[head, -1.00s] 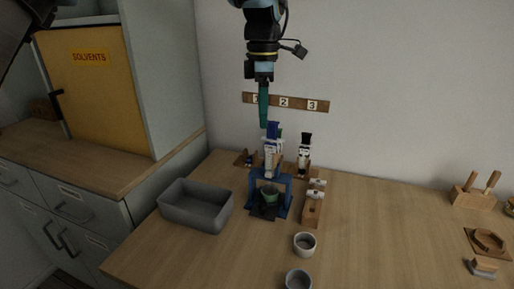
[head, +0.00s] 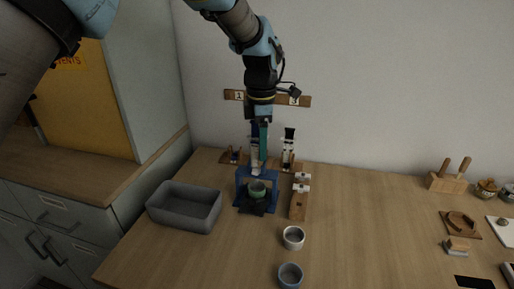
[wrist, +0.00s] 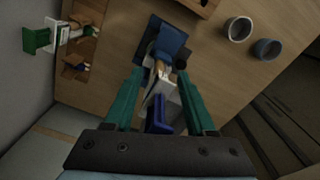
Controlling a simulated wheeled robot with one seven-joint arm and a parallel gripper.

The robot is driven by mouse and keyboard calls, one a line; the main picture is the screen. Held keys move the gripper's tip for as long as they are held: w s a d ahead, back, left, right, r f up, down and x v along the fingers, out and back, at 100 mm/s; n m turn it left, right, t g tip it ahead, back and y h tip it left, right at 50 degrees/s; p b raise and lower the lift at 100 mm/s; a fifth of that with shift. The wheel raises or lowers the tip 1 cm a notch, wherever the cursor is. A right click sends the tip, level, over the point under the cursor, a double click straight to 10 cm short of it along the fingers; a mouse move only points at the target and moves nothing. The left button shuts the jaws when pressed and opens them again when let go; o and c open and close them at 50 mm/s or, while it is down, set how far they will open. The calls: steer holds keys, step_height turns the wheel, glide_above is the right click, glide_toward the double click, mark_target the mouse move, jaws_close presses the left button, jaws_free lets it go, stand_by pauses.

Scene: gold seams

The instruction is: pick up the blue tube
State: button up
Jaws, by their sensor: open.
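The blue tube (wrist: 157,114) has a blue end and a pale body. In the wrist view it lies between the two teal fingers of my gripper (wrist: 160,72), with a gap to at least the right finger. In the head view its blue part (head: 254,132) shows beside the fingers, and the rest is partly hidden. My gripper (head: 263,152) points down over it, open. The tube appears upright above a blue stand (head: 241,187); what supports it is hard to see.
A black-topped tube (head: 289,135) stands close on the right. A green-ended tube (wrist: 38,38) shows in the wrist view. A wooden block (head: 298,208), white cup (head: 293,238), blue-grey cup (head: 290,276) and grey bin (head: 185,212) are nearby. The table's right-middle is clear.

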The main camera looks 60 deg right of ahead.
steer(key=shift+f, duration=0.65)
jaws_close()
